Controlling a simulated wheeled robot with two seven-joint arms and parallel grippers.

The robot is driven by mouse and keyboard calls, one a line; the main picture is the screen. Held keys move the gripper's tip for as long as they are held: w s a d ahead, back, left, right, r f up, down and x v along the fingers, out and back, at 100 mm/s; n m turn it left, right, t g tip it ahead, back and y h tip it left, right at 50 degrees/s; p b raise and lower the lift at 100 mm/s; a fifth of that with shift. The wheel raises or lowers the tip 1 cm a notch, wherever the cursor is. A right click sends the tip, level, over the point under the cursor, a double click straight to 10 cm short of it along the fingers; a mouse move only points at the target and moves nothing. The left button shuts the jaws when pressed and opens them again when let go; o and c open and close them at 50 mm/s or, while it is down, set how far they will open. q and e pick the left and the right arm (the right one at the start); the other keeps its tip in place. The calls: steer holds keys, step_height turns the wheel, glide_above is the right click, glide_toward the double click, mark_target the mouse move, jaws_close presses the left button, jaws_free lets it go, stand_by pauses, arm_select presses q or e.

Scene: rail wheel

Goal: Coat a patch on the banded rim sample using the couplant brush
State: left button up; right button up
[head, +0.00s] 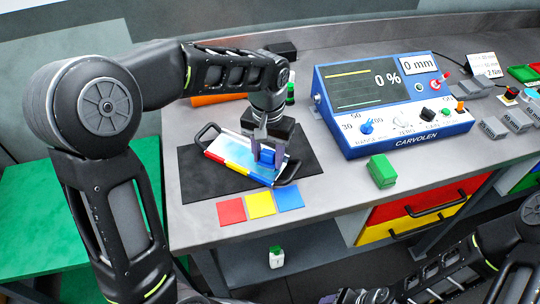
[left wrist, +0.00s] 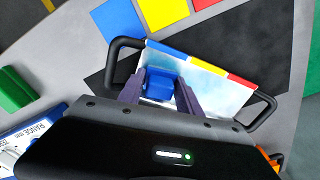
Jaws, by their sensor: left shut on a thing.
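The banded rim sample (head: 226,152) lies on a black mat, with a dark handle at each end and red, yellow and blue bands along one edge. It also shows in the left wrist view (left wrist: 222,97). Its pale top has light-blue smears. My left gripper (head: 267,157) is shut on a blue block-shaped piece, the couplant brush (left wrist: 159,88), over the sample's blue-band end. The brush's lower end is hidden, so I cannot tell if it touches the surface. My right gripper (head: 365,296) is partly cut off at the bottom edge; its jaws are unclear.
The black mat (head: 200,184) has red (head: 231,211), yellow (head: 260,204) and blue (head: 290,196) squares in front of it. A blue meter (head: 392,108) reading 0 % stands right, with a green block (head: 382,171) before it. Grey blocks (head: 493,127) sit far right.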

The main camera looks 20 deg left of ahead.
mark_target(235, 151)
arm_select(q)
steer(key=shift+a, duration=0.1)
steer(key=shift+w+a, duration=0.2)
steer(key=shift+a, duration=1.35)
steer(key=shift+w+a+p, duration=0.15)
steer(key=shift+a+p, duration=0.1)
steer(key=shift+a, duration=0.55)
steer(key=shift+w+a+p, duration=0.1)
steer(key=shift+a+p, duration=0.1)
steer(key=shift+a, duration=0.55)
steer(key=shift+a, duration=0.15)
steer(key=shift+w+a, duration=0.2)
steer(key=shift+a, duration=1.3)
